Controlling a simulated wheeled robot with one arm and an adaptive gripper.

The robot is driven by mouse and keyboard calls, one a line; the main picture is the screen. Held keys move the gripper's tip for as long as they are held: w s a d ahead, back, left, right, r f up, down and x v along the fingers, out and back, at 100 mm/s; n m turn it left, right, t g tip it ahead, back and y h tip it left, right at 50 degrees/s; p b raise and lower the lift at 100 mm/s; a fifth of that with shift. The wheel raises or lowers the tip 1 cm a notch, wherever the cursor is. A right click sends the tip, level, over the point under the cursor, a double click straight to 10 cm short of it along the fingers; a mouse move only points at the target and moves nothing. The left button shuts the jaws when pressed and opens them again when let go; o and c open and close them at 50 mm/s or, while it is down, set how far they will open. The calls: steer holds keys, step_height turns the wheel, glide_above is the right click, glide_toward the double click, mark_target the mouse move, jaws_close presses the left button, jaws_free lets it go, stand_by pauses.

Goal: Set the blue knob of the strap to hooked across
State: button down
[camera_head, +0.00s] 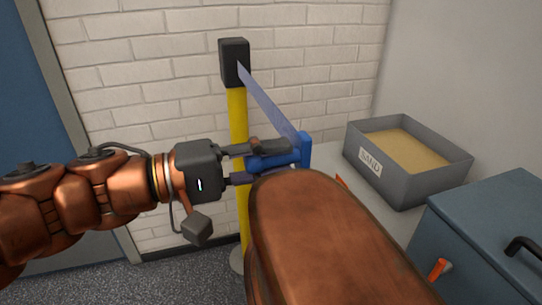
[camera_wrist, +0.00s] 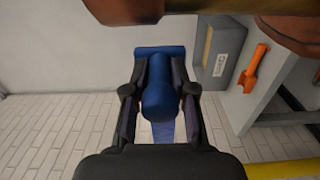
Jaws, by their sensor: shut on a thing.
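The strap (camera_head: 268,103) is a blue-violet band pulled out of a black head (camera_head: 234,63) on a yellow post (camera_head: 238,120). It runs down and to the right to a blue end piece with the blue knob (camera_head: 270,160). My gripper (camera_head: 285,160) is shut on the blue knob. In the wrist view the knob (camera_wrist: 157,88) sits between both fingers, with the blue end plate (camera_wrist: 160,52) behind it and part of the strap (camera_wrist: 163,132) below. My copper arm link hides the area below the knob in the head view, and no hook or catch can be made out.
A grey box of sand (camera_head: 375,181) stands on a pale surface at the right. A white brick wall is behind the post.

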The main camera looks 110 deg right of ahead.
steer(key=c, duration=0.9)
jaws_free()
steer(key=shift+w, duration=0.1)
steer(key=shift+w+d, duration=0.15)
steer(key=shift+w, duration=0.6)
steer(key=w, duration=1)
steer(key=shift+w, duration=0.25)
